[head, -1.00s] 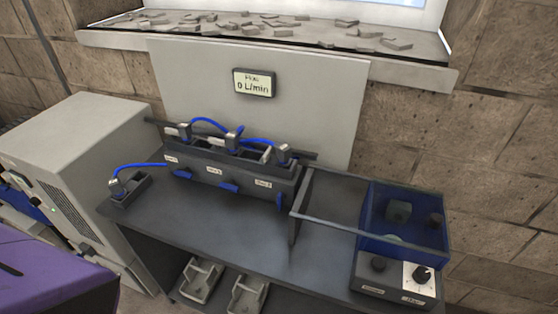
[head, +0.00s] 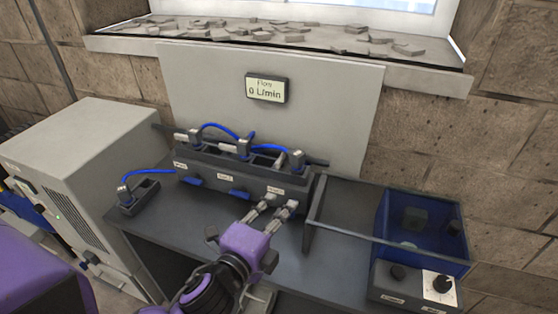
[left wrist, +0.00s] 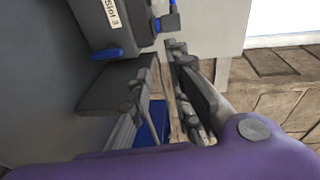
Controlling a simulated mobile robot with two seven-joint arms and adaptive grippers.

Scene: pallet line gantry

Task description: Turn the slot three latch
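The dark slot housing (head: 228,172) stands on the bench with three labelled slots. The slot three label (head: 275,190) is at its right end. In the left wrist view the slot three latch (left wrist: 107,53), a small blue tab, shows beside the Slot 3 label (left wrist: 113,14). In the head view my gripper hides this latch. The other two blue latches (head: 192,181) (head: 238,194) lie flat along the housing front. My left gripper (head: 276,206) is open and empty just in front of the slot three end; its fingers also show in the left wrist view (left wrist: 164,75).
A flow display (head: 267,88) reads 0 L/min. Blue hoses (head: 220,130) loop over the housing top. A small block (head: 138,197) with a hose is at the left.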

